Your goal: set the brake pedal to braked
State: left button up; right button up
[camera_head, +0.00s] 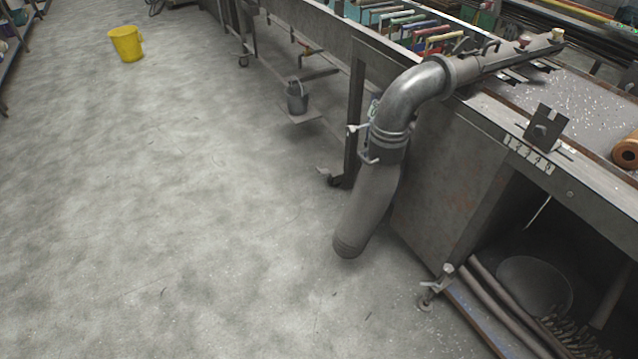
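No part is clearly marked as the brake pedal. A small metal foot piece with a lever-like top (436,287) stands on the floor at the bench's near lower corner. Another small pedal-like piece (326,173) sticks out low beside a dark bench leg, behind the hanging tube. Both are too small to tell whether they are pressed down or raised. Neither of my grippers is in view.
A metal workbench (440,190) runs along the right. A bent metal duct (410,92) leads into a grey tube (370,210) hanging beside it. A grey can (297,98) and a yellow bucket (126,44) stand farther back.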

aim_at(324, 170)
jog(key=i+j, duration=0.1)
jog(key=i, duration=0.3)
jog(key=i+l+u, duration=0.1)
jog(key=i+u, duration=0.2)
jog(key=i, duration=0.2)
jog(key=i+l+u, duration=0.25)
jog(key=i, duration=0.2)
jog(key=i+l+u, duration=0.3)
jog(key=i, duration=0.2)
jog(key=j, duration=0.1)
